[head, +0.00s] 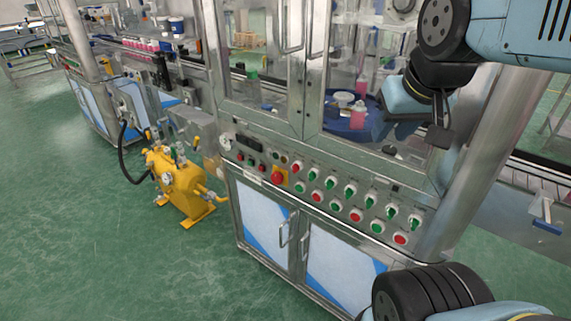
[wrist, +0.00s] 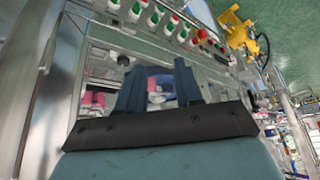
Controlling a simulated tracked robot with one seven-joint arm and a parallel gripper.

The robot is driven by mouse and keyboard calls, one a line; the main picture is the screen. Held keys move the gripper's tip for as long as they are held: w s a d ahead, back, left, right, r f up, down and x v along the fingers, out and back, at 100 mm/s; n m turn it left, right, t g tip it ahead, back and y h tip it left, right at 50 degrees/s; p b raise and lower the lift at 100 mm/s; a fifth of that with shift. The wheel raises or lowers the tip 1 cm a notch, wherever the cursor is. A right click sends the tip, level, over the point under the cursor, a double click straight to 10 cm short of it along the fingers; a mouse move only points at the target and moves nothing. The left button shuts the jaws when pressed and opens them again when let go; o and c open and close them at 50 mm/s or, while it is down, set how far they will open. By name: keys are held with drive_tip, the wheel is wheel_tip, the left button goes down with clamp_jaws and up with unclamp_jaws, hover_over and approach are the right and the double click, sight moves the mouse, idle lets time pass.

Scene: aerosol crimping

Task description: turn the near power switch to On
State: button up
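The control panel (head: 325,207) of the steel machine carries rows of green and red knobs and buttons; labels are too small to read, so I cannot tell which is the near power switch or its setting. The nearest green knob (head: 414,222) is at the panel's right end, beside a red button (head: 400,239). In the wrist view green knobs (wrist: 154,18) show at the top, upside down. My gripper (head: 438,137) hangs above the panel's right end, in front of the glass door. In the wrist view my gripper (wrist: 158,76) has its fingers apart, empty, and clear of the knobs.
A red emergency stop (head: 278,178) sits on a yellow plate at the panel's left. A metal corner post (head: 478,150) stands right of the panel. Behind the glass are a blue turntable (head: 345,122) and pink bottles. A yellow pump (head: 182,185) stands left; green floor before the machine is clear.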

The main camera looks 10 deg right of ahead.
drive_tip(key=n+t+h, duration=0.7)
drive_tip(key=n+h, duration=0.6)
drive_tip(key=n, duration=2)
approach(295, 169)
drive_tip(key=x, duration=0.8)
drive_tip(key=shift+w+a+r, duration=0.1)
drive_tip(key=shift+w+a, duration=0.1)
drive_tip(key=shift+a, duration=0.1)
drive_tip(key=shift+c, duration=0.2)
clamp_jaws()
